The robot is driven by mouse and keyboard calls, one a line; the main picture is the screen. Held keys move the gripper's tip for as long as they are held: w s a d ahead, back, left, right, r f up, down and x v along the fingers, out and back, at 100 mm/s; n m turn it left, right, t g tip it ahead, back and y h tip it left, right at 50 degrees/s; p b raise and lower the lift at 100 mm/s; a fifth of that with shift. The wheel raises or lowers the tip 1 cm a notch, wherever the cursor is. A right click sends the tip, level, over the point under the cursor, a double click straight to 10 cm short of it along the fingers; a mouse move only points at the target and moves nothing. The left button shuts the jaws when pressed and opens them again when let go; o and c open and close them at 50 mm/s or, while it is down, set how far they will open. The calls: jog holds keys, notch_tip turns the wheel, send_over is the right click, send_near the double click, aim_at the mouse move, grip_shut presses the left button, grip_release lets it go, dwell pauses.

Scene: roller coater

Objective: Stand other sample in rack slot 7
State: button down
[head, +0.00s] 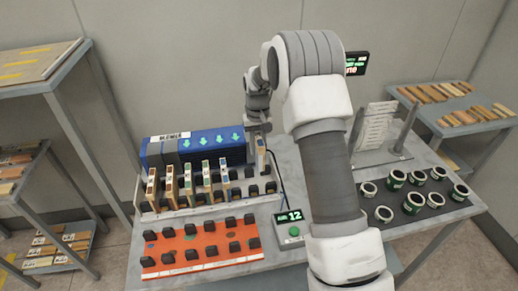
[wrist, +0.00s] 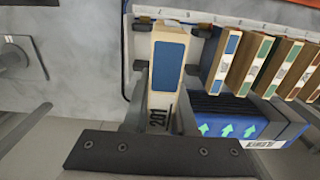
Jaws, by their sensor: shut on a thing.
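My gripper (head: 259,128) is shut on a narrow wooden sample (head: 262,155) at the right end of the grey rack (head: 160,213). In the wrist view, the gripper (wrist: 158,112) has a finger on each side of the sample (wrist: 168,62), which has a blue patch and the marking 201. The sample looks upright, with its far end among the dark slot clips. I cannot tell whether it rests on the rack floor. Several other samples (head: 206,173) with coloured patches stand in the rack to its left, with a gap between. Slot numbers are not readable.
A blue box (head: 213,142) with green arrows stands behind the rack. An orange rack (head: 205,246) with empty dark clips lies in front. A display reading 12 (head: 290,216) sits to the right. Several rings stand on a dark mat (head: 412,208), beyond my arm.

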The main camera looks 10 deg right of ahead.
jog(key=shift+w+d+f, duration=0.15)
jog(key=shift+w+d, duration=0.15)
jog(key=shift+d, duration=0.05)
notch_tip(320, 180, down, 7)
jog(key=b, duration=0.3)
jog(key=shift+f+b, duration=0.2)
jog(key=shift+b, duration=0.2)
dwell(0.5)
jog(key=shift+f+b, duration=0.4)
jog(key=shift+b, duration=0.05)
jog(key=shift+f, duration=0.1)
jog(key=shift+f+b, duration=0.8)
jog(key=shift+f, duration=0.2)
jog(key=shift+f+b, duration=0.95)
jog(key=shift+f, duration=0.4)
